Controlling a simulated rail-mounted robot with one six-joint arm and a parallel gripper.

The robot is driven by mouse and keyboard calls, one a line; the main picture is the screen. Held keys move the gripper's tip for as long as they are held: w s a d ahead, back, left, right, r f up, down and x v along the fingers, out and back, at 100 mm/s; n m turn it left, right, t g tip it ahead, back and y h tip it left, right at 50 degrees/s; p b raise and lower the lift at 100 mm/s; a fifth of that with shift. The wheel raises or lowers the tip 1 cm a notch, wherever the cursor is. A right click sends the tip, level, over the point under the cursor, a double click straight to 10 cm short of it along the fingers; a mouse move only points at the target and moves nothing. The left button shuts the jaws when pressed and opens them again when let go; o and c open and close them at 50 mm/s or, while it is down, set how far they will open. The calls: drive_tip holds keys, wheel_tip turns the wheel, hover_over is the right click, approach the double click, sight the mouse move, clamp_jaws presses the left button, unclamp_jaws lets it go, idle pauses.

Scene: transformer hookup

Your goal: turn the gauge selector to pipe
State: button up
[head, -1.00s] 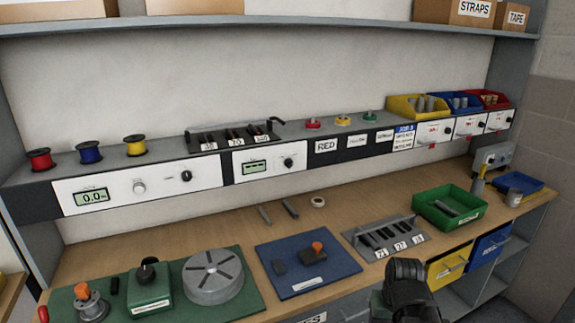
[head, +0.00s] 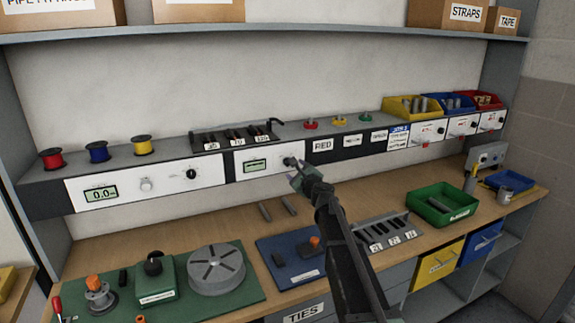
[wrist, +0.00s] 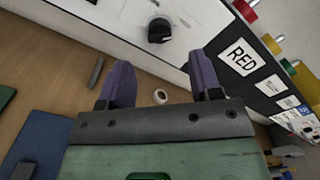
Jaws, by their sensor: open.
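A white panel (head: 262,165) with a small display carries a black selector knob (head: 289,161). The knob also shows in the wrist view (wrist: 159,30), with a light pointer mark on its face. The lettering around it is too small to read. My gripper (head: 300,175) is in front of this knob and slightly to its right in the head view. In the wrist view my gripper (wrist: 162,75) has two purple fingers spread apart with nothing between them. The knob lies beyond the fingertips, roughly between their lines, with no visible contact.
A second white panel (head: 120,188) to the left has a 0.0 display, a pale knob (head: 146,185) and a black knob (head: 190,173). A RED label (head: 323,145) is right of the selector panel.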

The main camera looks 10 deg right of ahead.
drive_tip(key=x, duration=0.7)
drive_tip(key=shift+w, duration=0.1)
drive_tip(key=c, duration=0.9)
